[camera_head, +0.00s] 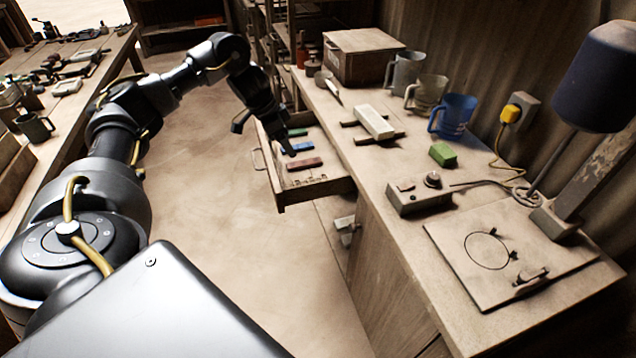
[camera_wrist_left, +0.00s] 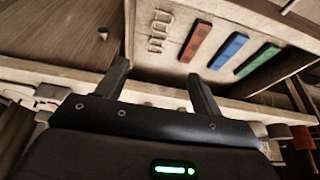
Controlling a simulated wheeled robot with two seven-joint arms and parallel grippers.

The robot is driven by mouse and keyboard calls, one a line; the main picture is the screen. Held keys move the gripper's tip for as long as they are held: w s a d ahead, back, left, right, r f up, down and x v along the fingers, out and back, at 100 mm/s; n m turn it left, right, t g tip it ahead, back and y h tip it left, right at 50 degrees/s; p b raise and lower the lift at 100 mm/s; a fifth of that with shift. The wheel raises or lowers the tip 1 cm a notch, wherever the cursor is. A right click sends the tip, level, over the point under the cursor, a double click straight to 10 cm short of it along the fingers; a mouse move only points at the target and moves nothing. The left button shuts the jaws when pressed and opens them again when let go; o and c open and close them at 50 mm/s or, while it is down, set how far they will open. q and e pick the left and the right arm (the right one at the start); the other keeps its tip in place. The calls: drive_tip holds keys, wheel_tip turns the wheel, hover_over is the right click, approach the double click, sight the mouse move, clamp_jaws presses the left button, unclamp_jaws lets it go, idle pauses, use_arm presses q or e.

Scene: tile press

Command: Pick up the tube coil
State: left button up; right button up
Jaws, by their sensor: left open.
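No thing in view is clearly a tube coil. A thin black ring (camera_head: 487,250) lies on a flat board on the right bench, and I cannot tell whether it is a coil. Small pale looped pieces (camera_wrist_left: 160,30) lie in the open drawer (camera_head: 318,195); they also show in the head view (camera_head: 308,184). My left gripper (camera_head: 264,134) is open and empty, at the drawer's left side. In the left wrist view its two fingers (camera_wrist_left: 158,72) are apart in front of the drawer's edge. My right gripper is out of view.
Red (camera_head: 305,164), blue (camera_head: 297,147) and green bars lie in the drawer. The right bench holds a pale block (camera_head: 375,121), a green block (camera_head: 443,154), several mugs, a wooden box (camera_head: 362,58), a small control box (camera_head: 420,197) and a lamp (camera_head: 598,80). Open floor lies left of the drawer.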

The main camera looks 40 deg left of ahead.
use_arm(q)
drive_tip(key=b, duration=0.4)
approach(308, 180)
wheel_tip(308, 180, up, 2)
drive_tip(key=a, duration=0.1)
drive_tip(key=shift+s+r, duration=0.1)
drive_tip(key=shift+s, duration=0.35)
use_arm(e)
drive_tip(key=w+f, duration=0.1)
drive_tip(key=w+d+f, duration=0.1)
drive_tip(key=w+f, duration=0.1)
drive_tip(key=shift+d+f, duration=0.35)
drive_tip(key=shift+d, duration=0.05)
